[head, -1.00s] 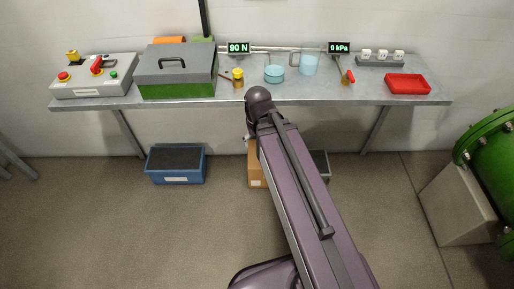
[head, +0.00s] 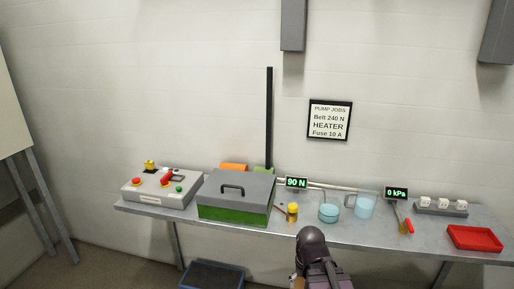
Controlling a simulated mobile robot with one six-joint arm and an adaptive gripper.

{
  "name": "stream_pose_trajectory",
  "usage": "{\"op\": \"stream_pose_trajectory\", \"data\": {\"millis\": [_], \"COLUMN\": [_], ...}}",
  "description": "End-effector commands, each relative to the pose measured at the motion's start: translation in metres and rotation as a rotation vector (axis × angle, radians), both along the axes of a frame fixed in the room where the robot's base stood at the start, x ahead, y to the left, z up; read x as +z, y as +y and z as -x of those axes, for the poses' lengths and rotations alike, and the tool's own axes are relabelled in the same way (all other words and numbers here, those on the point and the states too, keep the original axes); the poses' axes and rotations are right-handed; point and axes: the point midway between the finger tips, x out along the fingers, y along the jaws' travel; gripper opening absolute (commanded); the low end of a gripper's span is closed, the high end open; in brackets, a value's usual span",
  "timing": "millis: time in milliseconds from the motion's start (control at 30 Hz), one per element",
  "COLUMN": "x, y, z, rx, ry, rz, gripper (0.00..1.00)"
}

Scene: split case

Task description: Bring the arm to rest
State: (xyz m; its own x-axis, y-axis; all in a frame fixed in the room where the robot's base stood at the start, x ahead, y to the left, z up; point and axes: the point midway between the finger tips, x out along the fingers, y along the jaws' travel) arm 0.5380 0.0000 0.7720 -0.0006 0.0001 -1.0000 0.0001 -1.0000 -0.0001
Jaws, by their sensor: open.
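My arm (head: 318,262) rises from the bottom edge in the head view, and its dark rounded joint stands in front of the workbench (head: 270,231). My gripper is not visible in this view. The arm joint covers a small part of the bench's front edge. I cannot see anything held.
On the bench stand a control box (head: 160,189), a green case with a grey lid (head: 236,196), a yellow-capped jar (head: 293,212), a blue dish (head: 329,212), a clear jug (head: 364,207), a socket strip (head: 441,207) and a red tray (head: 474,238). A blue bin (head: 212,275) is below.

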Motion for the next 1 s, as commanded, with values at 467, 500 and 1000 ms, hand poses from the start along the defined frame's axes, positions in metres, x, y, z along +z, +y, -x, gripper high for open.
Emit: {"op": "stream_pose_trajectory", "data": {"millis": [467, 500, 1000], "x": [0.092, 0.099, 0.143], "y": [0.0, 0.0, 0.0], "z": [0.0, 0.0, 0.0], "rx": [0.0, 0.0, 0.0], "ry": [0.0, 0.0, 0.0], "rz": [0.0, 0.0, 0.001], "gripper": [0.89, 0.89, 0.89]}}
